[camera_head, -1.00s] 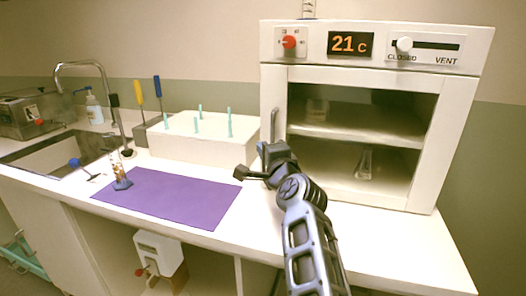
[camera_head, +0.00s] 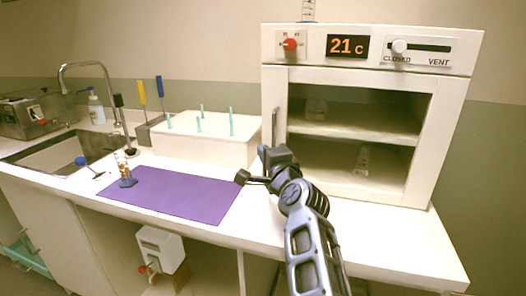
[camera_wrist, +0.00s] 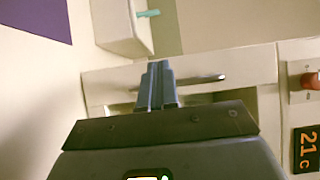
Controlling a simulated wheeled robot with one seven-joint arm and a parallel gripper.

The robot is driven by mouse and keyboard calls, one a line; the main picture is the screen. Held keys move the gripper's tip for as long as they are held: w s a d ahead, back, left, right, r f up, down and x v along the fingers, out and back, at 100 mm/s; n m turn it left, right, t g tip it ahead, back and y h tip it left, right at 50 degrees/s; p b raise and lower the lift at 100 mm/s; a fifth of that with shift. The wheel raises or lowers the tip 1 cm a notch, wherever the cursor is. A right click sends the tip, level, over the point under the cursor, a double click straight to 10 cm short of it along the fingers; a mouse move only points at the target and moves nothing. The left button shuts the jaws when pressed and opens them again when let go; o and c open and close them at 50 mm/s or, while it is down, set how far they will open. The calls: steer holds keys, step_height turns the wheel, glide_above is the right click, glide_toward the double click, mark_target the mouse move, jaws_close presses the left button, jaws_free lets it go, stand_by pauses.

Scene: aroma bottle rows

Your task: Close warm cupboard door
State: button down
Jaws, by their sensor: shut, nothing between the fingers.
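The warm cupboard (camera_head: 452,125) stands at the right of the bench, with a 21 C display. Its door (camera_head: 355,72) is a pale frame around a large pane, with a vertical handle (camera_head: 274,127) at the left edge. The door looks flush or nearly so with the cupboard front; I cannot tell whether a small gap is left. My gripper (camera_head: 263,153) is shut and empty in front of the door's lower left, just below the handle. In the wrist view my gripper's fingers (camera_wrist: 158,75) overlap the line of the handle (camera_wrist: 205,80); I cannot tell whether they touch.
Glassware stands on the cupboard's shelves (camera_head: 345,130). A white block with green pegs (camera_head: 205,145) is left of the cupboard. A purple mat (camera_head: 180,195) lies on the bench, with a small bottle (camera_head: 125,172) at its left end. A sink (camera_head: 85,147) is farther left.

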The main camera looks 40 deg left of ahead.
steer(key=s+a+p, duration=0.1)
steer(key=s+a, duration=0.1)
steer(key=s, duration=0.7)
steer(key=shift+s+a+p, duration=0.2)
steer(key=shift+s+p, duration=0.1)
steer(key=shift+s, duration=0.05)
